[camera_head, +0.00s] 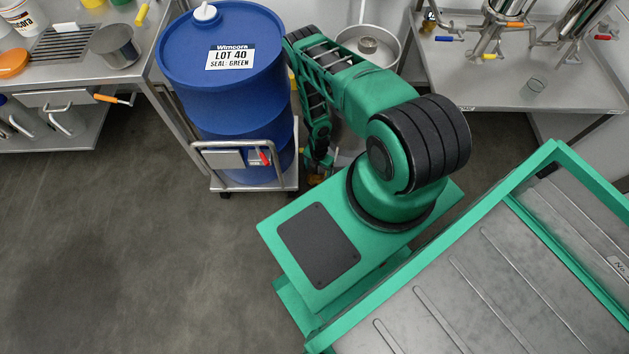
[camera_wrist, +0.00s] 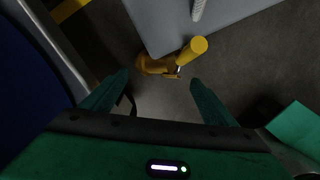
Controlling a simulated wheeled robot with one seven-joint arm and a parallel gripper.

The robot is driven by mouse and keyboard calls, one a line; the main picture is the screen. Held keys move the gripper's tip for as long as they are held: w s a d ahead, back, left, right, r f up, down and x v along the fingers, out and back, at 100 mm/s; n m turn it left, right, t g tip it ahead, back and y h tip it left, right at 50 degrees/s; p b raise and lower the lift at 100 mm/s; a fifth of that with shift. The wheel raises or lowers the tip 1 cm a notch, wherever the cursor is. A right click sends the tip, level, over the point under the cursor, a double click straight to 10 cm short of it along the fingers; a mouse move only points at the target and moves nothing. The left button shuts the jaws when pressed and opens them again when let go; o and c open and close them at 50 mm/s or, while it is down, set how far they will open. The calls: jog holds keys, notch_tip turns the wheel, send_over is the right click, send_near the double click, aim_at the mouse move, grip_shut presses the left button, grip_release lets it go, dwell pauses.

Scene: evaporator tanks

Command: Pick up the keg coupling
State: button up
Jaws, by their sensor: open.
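In the wrist view, an orange-brown fitting with a round yellow end (camera_wrist: 157,66) lies low, near the corner of a grey surface; it looks like the keg coupling. My gripper (camera_wrist: 158,80) is open, its two green fingers spread apart with nothing between them. The fitting shows ahead of the fingertips, roughly centred between them, with its yellow end toward the right finger. I see no contact.
A blue drum labelled LOT 40 (camera_head: 222,92) stands on a cart (camera_head: 228,156) close to the left of my gripper. A round steel vessel (camera_head: 382,47) stands behind my arm. Steel benches (camera_head: 75,75) and (camera_head: 480,95) flank the back. The floor at front left is clear.

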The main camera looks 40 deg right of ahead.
aim_at(318, 178)
notch_tip(318, 178, down, 2)
jog(key=shift+d+f, duration=0.1)
jog(key=shift+f, duration=2.6)
